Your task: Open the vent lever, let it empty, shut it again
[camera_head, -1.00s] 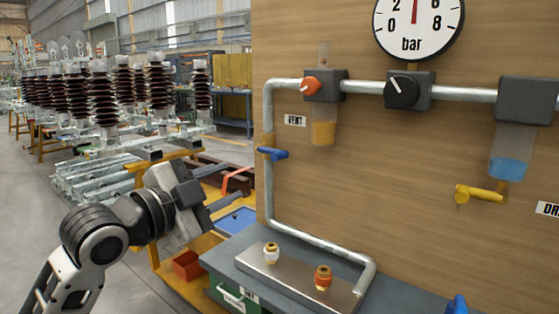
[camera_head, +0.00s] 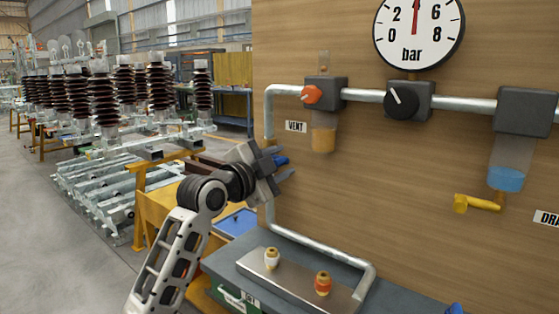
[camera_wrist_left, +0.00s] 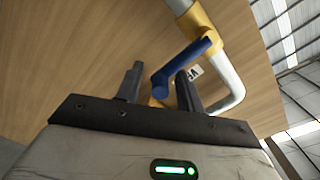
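A blue lever (camera_head: 281,161) sits on the vertical pipe at the left of the wooden panel, below the VENT sign (camera_head: 296,126). My left gripper (camera_head: 289,163) is at this lever, with a finger above and a finger below it. In the left wrist view the blue lever (camera_wrist_left: 188,62) slants from its yellow valve body (camera_wrist_left: 196,22) to between my two fingers (camera_wrist_left: 158,88). The fingers are apart, with gaps beside the handle; contact is not clear. The vent container (camera_head: 323,139) holds amber liquid. My right gripper is not in view.
An orange knob (camera_head: 312,95) and a black knob (camera_head: 402,102) are on the upper pipe. A pressure gauge (camera_head: 420,33) is above. A yellow lever (camera_head: 478,203) is at right. A bench (camera_head: 232,264) with two small fittings stands below.

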